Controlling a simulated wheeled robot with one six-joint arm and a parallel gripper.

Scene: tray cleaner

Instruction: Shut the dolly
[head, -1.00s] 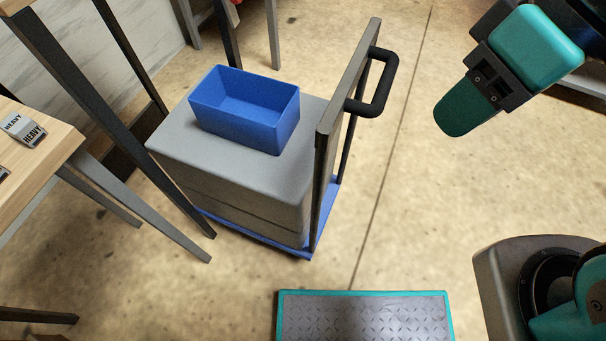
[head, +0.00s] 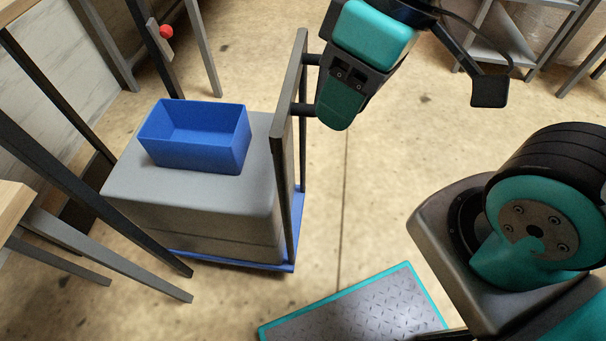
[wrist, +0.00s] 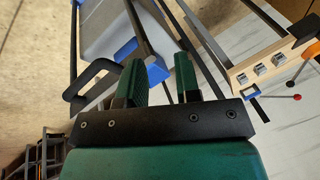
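The dolly has a blue base (head: 288,262) under a grey body (head: 190,205) and an upright dark-framed panel (head: 290,130) at its right side. Its black handle (head: 312,60) sticks out from the panel and is mostly hidden behind my gripper (head: 336,122). In the wrist view the handle (wrist: 88,72) curves just left of the left finger. My gripper (wrist: 158,70) has a clear gap between its green fingers, and nothing is seen held. It is beside the handle; whether it touches it, I cannot tell.
An open blue bin (head: 195,155) stands on the grey body. A teal-edged plate (head: 350,310) lies on the floor in front. A wooden-topped table (head: 12,205) is at the left, and grey shelving (head: 510,55) stands at the back right.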

